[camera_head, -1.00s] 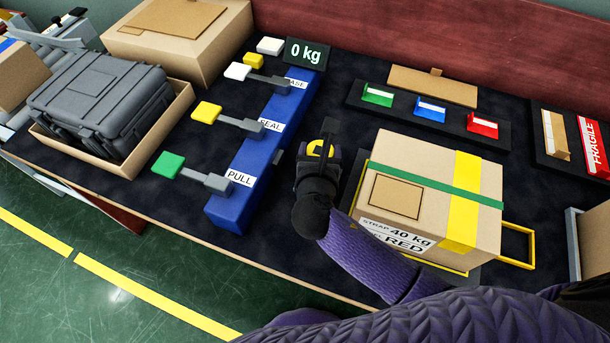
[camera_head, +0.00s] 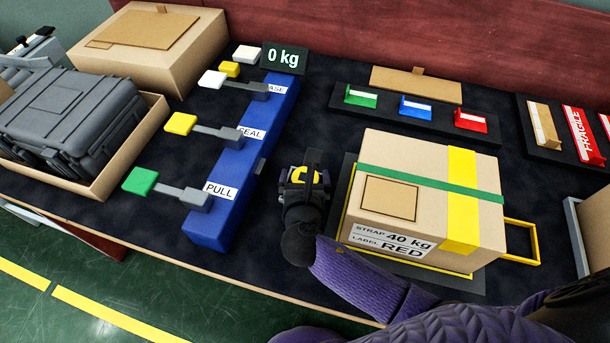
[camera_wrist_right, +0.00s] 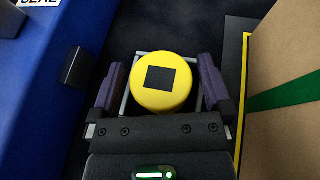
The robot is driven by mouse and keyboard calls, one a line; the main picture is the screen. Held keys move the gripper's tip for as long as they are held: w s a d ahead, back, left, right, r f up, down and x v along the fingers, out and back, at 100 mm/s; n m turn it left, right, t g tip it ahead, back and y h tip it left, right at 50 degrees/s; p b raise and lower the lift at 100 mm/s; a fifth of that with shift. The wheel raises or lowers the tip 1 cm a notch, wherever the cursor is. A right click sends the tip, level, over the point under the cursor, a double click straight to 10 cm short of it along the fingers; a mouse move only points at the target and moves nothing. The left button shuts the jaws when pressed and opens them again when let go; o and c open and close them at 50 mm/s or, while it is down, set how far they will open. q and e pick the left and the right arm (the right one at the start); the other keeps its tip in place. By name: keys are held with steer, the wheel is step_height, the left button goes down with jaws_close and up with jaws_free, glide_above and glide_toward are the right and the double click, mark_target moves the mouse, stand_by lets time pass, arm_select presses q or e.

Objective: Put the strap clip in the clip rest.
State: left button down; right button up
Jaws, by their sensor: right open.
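A yellow round piece with a black square on top, which looks like the strap clip (camera_wrist_right: 168,78), sits between the fingers of my right gripper (camera_wrist_right: 165,88) in the right wrist view. The fingers stand apart on both sides of it. In the head view the right gripper (camera_head: 303,178) is between the blue lever panel and the strapped carton, with the yellow top (camera_head: 318,177) showing in it. What lies under the yellow piece is hidden. I cannot make out which thing is the clip rest. My left gripper is not in view.
The strapped carton (camera_head: 434,200) with its yellow handle stands close on the right. The blue lever panel (camera_head: 226,205) with green, yellow and white handles is on the left. A black block (camera_wrist_right: 75,67) sticks out of its side. Label holders (camera_head: 415,110) stand at the back.

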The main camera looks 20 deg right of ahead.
steer(key=p+v, duration=0.4)
steer(key=v, duration=0.7)
steer(key=shift+s+a+r+p, duration=0.1)
steer(key=shift+s+r+p, duration=0.15)
steer(key=shift+p, duration=0.1)
steer(key=shift+s+a, duration=0.1)
steer(key=shift+s, duration=0.1)
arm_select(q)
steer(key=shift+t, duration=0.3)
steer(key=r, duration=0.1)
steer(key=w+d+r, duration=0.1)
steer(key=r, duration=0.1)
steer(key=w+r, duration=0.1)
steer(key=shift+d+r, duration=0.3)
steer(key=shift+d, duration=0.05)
